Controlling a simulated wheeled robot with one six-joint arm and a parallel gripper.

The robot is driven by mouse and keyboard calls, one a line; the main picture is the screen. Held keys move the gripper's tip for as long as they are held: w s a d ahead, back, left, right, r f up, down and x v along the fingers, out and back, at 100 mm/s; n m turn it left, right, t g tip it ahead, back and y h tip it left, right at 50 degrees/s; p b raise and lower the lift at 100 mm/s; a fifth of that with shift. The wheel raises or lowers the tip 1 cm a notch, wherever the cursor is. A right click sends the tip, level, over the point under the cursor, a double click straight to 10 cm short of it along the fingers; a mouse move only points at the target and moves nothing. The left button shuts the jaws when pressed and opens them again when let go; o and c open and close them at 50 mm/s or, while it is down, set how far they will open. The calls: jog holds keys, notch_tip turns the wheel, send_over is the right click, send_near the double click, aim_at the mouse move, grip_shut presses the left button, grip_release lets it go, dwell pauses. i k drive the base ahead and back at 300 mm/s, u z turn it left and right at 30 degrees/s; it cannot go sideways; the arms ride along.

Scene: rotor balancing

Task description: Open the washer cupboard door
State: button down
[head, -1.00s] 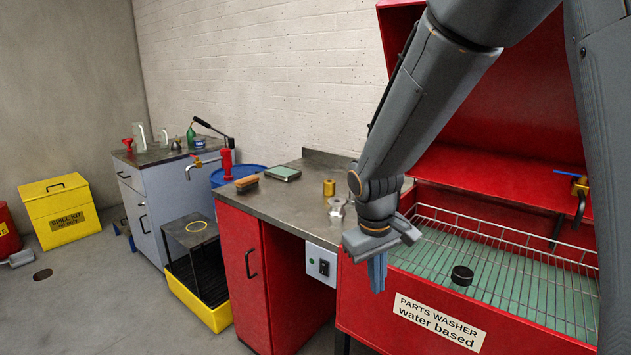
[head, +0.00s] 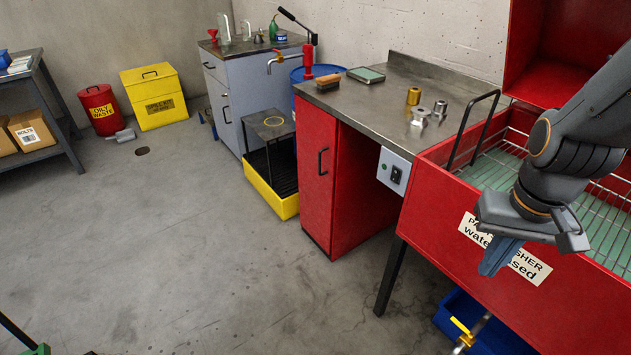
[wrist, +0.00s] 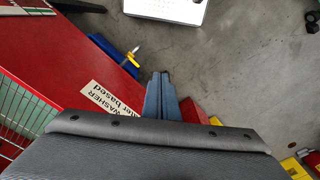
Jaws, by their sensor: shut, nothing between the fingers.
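The washer cupboard door (head: 317,178) is a red panel under the left part of the steel bench, in the head view's middle. It has a black vertical bar handle (head: 322,162) near its middle and looks shut. My gripper (head: 492,262) is at the right, in front of the parts washer's label, well apart from the door. Its blue fingers point down, together and empty. In the wrist view the fingers (wrist: 161,92) also show closed, above the floor and the washer's red front. I cannot make out the door handle in the wrist view.
The red parts washer (head: 440,204) stands right of the cupboard, with a blue bin (head: 450,315) and yellow-handled tap (head: 462,333) below it. A yellow drip tray (head: 284,207) stands left of the door. The concrete floor (head: 190,260) in front is clear.

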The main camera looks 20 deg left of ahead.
aim_at(317, 129)
jog(key=u, duration=0.05)
jog(key=k, duration=0.4)
jog(key=u, duration=0.85)
jog(key=i, duration=0.65)
jog(key=z, duration=0.65)
jog(key=i, duration=0.9)
jog(key=z, duration=0.15)
